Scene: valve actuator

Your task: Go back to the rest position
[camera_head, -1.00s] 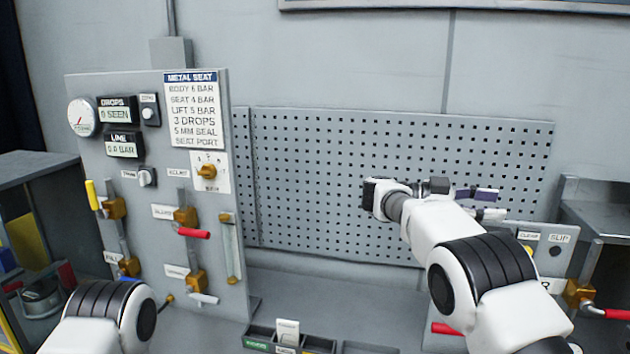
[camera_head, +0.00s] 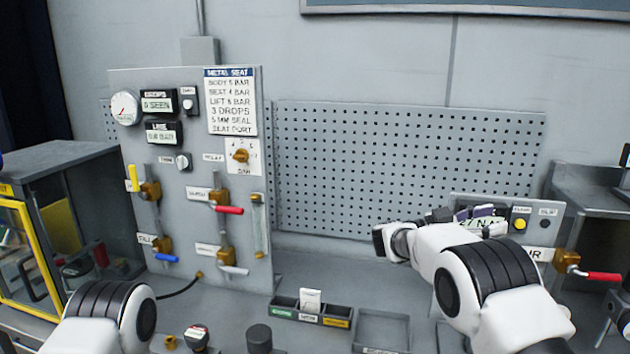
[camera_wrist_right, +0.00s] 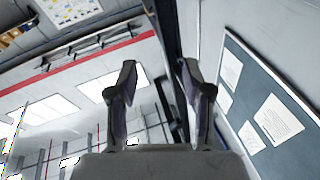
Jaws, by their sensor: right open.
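My right arm comes in from the lower right of the head view. Its gripper (camera_head: 476,214) is raised in front of the pegboard's lower right and partly hidden by its own wrist. In the right wrist view the gripper (camera_wrist_right: 157,80) shows two fingers apart with nothing between them, against walls and ceiling lights. My left arm shows only as a white and black link at the lower left of the head view; its gripper is out of the picture.
A valve panel (camera_head: 187,250) with a gauge, levers and a metal seat card stands at left. A yellow-framed cabinet (camera_head: 45,290) is beside it. A small divided tray (camera_head: 312,317) sits on the bench. A red-handled valve (camera_head: 600,277) is at right. The pegboard (camera_head: 400,160) is bare.

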